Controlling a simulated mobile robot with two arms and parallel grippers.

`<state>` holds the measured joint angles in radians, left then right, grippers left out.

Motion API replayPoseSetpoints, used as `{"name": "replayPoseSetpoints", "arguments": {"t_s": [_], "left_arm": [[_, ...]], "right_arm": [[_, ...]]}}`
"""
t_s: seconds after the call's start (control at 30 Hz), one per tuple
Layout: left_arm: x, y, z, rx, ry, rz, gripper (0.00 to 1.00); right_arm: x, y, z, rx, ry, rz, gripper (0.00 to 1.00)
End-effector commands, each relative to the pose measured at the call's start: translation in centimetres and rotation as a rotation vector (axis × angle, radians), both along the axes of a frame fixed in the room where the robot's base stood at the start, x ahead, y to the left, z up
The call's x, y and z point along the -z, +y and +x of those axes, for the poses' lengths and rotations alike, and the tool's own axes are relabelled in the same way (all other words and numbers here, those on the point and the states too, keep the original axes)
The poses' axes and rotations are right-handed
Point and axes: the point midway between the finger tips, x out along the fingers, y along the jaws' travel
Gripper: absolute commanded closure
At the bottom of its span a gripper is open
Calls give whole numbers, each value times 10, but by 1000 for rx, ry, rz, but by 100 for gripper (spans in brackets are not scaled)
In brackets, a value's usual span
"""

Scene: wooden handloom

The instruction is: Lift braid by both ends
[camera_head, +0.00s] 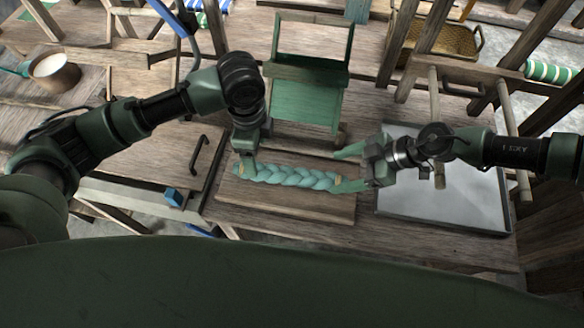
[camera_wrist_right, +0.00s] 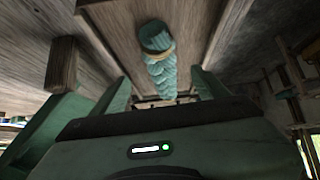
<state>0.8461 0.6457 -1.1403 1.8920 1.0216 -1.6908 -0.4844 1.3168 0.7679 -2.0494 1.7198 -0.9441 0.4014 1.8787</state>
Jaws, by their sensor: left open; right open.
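A teal braid (camera_head: 292,178) lies across a wooden board (camera_head: 285,205), with a tan tie near each end. My left gripper (camera_head: 246,168) points down at the braid's left end and partly hides it; its fingers are hard to make out. My right gripper (camera_head: 347,171) is open, its fingers pointing left on either side of the braid's right end. In the right wrist view the braid's tied end (camera_wrist_right: 156,45) lies ahead, between the two spread fingers of my right gripper (camera_wrist_right: 160,90). Whether either gripper touches the braid cannot be told.
A green box-like stand (camera_head: 308,90) is behind the board. A metal tray (camera_head: 445,200) lies at the right, under my right arm. Loom posts (camera_head: 410,40) rise behind. A bowl (camera_head: 52,70) and a small blue block (camera_head: 173,196) are at the left.

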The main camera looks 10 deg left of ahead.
Motion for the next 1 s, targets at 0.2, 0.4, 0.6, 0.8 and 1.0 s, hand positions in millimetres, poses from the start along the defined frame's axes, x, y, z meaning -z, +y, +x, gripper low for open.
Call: {"name": "replayPoseSetpoints", "arguments": {"t_s": [0.2, 0.4, 0.6, 0.8, 1.0], "left_arm": [[1, 0, 0, 0, 1, 0, 25], [21, 0, -1, -2, 3, 0, 25], [53, 0, -1, -1, 2, 1, 25], [73, 0, 0, -1, 1, 0, 25], [78, 0, 0, 1, -1, 0, 25]], "right_arm": [[1, 1, 0, -1, 1, 0, 25], [15, 15, -1, -1, 3, 0, 25], [37, 38, -1, -2, 2, 1, 25], [52, 52, 0, -1, 1, 0, 25], [55, 56, 0, 0, 0, 0, 25]]}}
